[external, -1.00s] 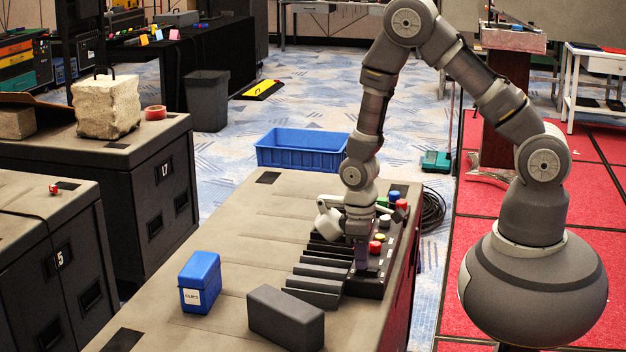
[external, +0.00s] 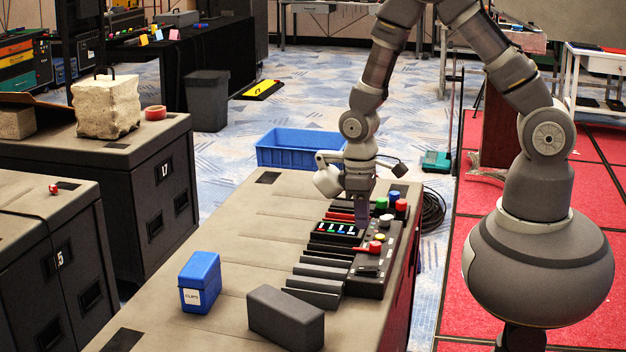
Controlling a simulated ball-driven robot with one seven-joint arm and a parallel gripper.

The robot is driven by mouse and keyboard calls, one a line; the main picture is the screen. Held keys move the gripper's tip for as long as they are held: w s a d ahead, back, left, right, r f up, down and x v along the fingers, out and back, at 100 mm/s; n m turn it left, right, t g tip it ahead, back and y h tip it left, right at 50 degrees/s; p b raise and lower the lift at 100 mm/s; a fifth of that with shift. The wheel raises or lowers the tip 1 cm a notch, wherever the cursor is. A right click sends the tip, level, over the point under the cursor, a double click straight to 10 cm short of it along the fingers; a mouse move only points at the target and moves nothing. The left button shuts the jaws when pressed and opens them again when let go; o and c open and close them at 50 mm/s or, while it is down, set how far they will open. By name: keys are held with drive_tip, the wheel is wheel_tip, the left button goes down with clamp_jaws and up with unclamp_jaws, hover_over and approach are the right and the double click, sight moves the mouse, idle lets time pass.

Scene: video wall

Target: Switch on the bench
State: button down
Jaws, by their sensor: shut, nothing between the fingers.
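The bench (external: 235,275) is a long grey-brown case top in the middle of the external view. A black control box (external: 370,285) lies along its right side. My gripper (external: 361,226) points down over the box, between that panel and the buttons. Its fingers look closed with nothing held; whether the tips touch the box is unclear.
Dark ribbed blocks (external: 317,283) lie left of the box. A blue clips box (external: 200,282) and a dark grey block (external: 286,318) stand on the near bench top. A blue bin (external: 300,149) is on the floor behind. The bench's left half is mostly clear.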

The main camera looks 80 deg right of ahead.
wheel_tip(320, 180, up, 4)
drive_tip(key=shift+w+f+p, duration=0.1)
drive_tip(key=shift+w+p, duration=0.05)
drive_tip(key=shift+p, duration=0.3)
